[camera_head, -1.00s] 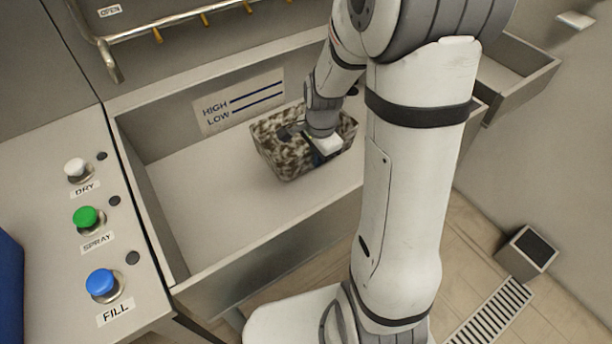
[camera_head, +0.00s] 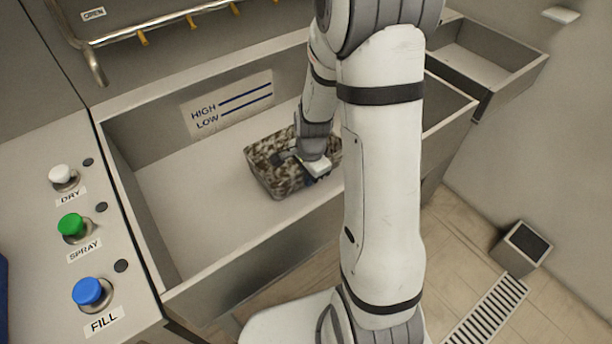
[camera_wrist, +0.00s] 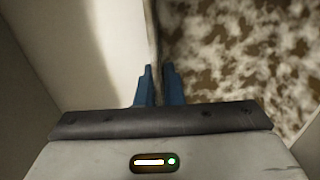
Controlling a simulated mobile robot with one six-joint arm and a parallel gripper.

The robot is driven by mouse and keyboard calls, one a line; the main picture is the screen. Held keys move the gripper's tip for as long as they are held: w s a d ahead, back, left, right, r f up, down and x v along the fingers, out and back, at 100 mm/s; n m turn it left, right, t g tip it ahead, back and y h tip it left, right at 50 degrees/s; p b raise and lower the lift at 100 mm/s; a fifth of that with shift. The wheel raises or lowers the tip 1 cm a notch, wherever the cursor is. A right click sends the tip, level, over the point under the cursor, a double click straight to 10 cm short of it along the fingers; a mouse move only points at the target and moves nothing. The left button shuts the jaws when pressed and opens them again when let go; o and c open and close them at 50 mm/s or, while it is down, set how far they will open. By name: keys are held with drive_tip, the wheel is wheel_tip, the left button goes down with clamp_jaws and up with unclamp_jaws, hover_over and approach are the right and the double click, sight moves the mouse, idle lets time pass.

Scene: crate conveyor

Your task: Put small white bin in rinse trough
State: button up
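The small bin (camera_head: 270,172) is white but covered in brown blotches. It is inside the rinse trough (camera_head: 240,262), toward its right part and below the level of the rim. I cannot tell if its base touches the trough floor. My gripper (camera_head: 312,172) is at the bin's near right side. In the wrist view, the blue fingers (camera_wrist: 157,80) are close together with the wall of the bin (camera_wrist: 240,60) between them. The mottled inside of the bin fills the right of that view. My arm hides the right part of the trough.
A panel on the left has a white DRY knob (camera_head: 63,175), a green SPRAY button (camera_head: 72,226) and a blue FILL button (camera_head: 90,291). A HIGH/LOW label (camera_head: 230,103) is on the trough's back wall. The left trough floor is clear. Another open basin (camera_head: 490,60) adjoins at right.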

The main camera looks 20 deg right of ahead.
drive_tip(key=o, duration=0.4)
drive_tip(key=shift+c, duration=0.2)
wheel_tip(320, 180, up, 12)
drive_tip(key=s+p, duration=0.1)
drive_tip(key=p, duration=0.1)
drive_tip(key=s+a+r+n+t, duration=0.1)
drive_tip(key=s+a+r+n, duration=0.1)
drive_tip(key=s+r+n, duration=0.8)
drive_tip(key=s+n, duration=0.3)
drive_tip(key=n, duration=0.1)
drive_tip(key=shift+s+a, duration=0.4)
